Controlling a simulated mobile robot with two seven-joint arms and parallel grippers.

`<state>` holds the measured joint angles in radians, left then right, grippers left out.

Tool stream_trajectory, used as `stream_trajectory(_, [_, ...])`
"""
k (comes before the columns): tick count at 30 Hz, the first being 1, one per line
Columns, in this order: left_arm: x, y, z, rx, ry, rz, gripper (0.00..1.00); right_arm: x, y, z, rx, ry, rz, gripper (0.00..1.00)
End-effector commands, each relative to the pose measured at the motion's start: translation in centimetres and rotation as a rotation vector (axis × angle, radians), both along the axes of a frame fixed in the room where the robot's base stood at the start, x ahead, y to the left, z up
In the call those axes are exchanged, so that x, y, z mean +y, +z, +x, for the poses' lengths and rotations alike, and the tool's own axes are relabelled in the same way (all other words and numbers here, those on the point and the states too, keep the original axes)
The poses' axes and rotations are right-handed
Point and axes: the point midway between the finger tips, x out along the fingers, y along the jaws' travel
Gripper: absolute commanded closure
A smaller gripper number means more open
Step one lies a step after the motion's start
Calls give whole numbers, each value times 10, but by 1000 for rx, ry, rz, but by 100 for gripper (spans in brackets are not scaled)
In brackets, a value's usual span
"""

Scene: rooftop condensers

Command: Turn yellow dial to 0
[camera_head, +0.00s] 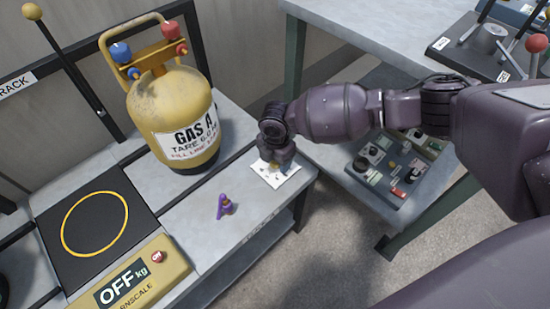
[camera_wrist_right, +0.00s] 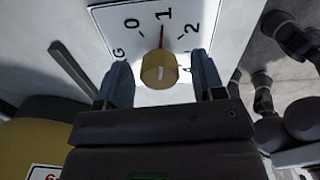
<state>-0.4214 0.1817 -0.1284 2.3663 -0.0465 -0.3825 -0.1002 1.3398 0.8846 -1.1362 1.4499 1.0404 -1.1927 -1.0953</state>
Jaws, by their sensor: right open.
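The yellow dial (camera_wrist_right: 160,70) sits on a white plate (camera_wrist_right: 110,18) marked 0, 1 and 2. A thin red line runs from the dial toward the 1. My right gripper (camera_wrist_right: 161,74) is open, with one finger on each side of the dial; I cannot tell whether they touch it. In the head view, my right gripper (camera_head: 275,162) is over the white plate (camera_head: 288,174) at the bench's right end and hides most of the dial. My left gripper is not in view.
A yellow gas cylinder (camera_head: 175,110) stands left of the plate. A small purple object (camera_head: 224,206) lies nearer on the bench. A scale with a black pad (camera_head: 60,205) and yellow OFF panel is at left. A control panel (camera_head: 375,185) sits lower right.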

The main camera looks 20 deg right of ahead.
Motion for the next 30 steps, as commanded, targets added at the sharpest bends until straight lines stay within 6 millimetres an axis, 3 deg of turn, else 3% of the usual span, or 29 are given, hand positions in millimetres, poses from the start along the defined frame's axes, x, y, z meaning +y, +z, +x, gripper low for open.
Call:
stream_trajectory(5, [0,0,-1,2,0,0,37,0,1,0,-1,0,0,40])
stream_trajectory(14, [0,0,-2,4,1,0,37,0,0,0,0,0,0,86])
stream_trajectory(23, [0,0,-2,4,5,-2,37,0,1,0,1,40,0,87])
stream_trajectory(30, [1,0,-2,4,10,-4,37,1,1,0,0,180,1,87])
